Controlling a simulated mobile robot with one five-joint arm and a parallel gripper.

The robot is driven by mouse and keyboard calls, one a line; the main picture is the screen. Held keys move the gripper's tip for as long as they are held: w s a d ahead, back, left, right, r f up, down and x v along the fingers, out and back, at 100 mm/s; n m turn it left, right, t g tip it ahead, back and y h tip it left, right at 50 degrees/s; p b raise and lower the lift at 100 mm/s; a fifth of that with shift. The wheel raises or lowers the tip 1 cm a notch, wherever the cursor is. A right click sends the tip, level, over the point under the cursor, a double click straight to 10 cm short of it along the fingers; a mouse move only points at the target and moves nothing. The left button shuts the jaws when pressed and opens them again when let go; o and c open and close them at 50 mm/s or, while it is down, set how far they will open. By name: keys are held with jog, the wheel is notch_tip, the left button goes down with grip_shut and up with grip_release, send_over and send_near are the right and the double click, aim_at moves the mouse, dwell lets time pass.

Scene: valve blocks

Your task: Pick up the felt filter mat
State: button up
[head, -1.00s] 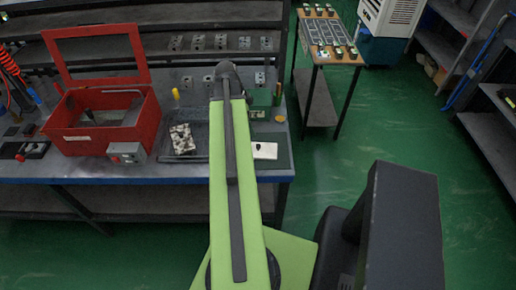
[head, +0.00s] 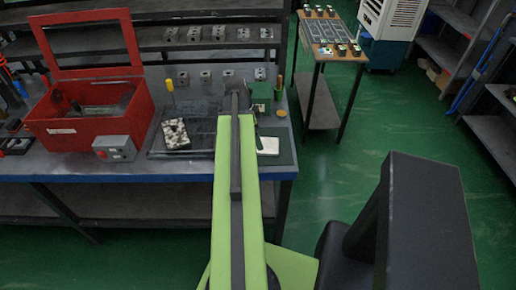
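A flat white pad (head: 268,146) lies on the workbench (head: 150,178), just right of my arm's far end, its left edge partly covered. I cannot tell for sure which of these is the felt filter mat. My green arm reaches over the bench between the two. My gripper is hidden behind the arm's far end, so its fingers and anything in them do not show.
A red open-lidded box (head: 92,135) stands at left with a grey switch box (head: 115,148) before it. A yellow-handled screwdriver (head: 170,92) stands behind the speckled piece. A green block (head: 262,93) and a small yellow disc (head: 281,113) are close to my arm's end.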

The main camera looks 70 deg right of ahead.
jog(key=b+x, duration=0.3)
jog(key=x, duration=0.1)
jog(key=shift+w+a+f, duration=0.1)
jog(key=shift+f, duration=0.2)
jog(key=shift+r, duration=0.2)
jog(key=c, duration=1.1)
jog(key=shift+c, duration=0.3)
